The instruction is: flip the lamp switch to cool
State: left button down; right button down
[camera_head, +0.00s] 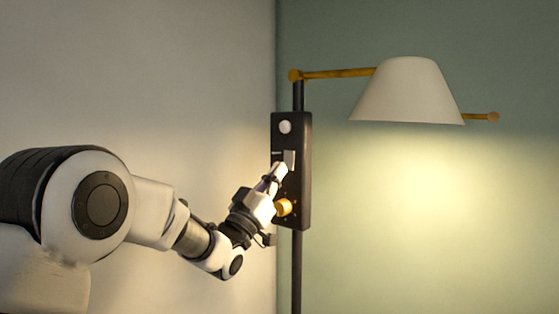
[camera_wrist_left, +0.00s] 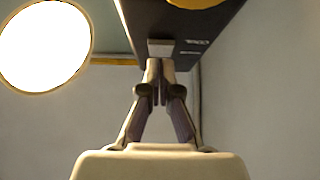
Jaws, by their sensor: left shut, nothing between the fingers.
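The lamp has a cream shade (camera_head: 410,92) on a brass arm, lit with a warm yellowish glow. Its dark control box (camera_head: 304,190) sits on a black pole. The box carries a light-grey switch lever (camera_head: 289,158), a round white button (camera_head: 285,127) and a brass knob (camera_head: 284,207). My left gripper (camera_head: 279,171) is at the box, just below the lever. In the left wrist view my left gripper (camera_wrist_left: 158,65) is shut and empty, its tips at the lever (camera_wrist_left: 160,48); I cannot tell whether they touch. The lettering beside the lever is too small to read. My right gripper is out of view.
The black pole (camera_head: 297,270) runs down below the box. A pale wall (camera_head: 180,70) is on the left and a green wall (camera_head: 420,230) is behind the lamp. The space below the shade is clear.

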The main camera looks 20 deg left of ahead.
pick_arm(q)
jog(key=shift+w+d+f, duration=0.15)
jog(key=shift+w+d, duration=0.05)
jog(key=shift+w, duration=0.45)
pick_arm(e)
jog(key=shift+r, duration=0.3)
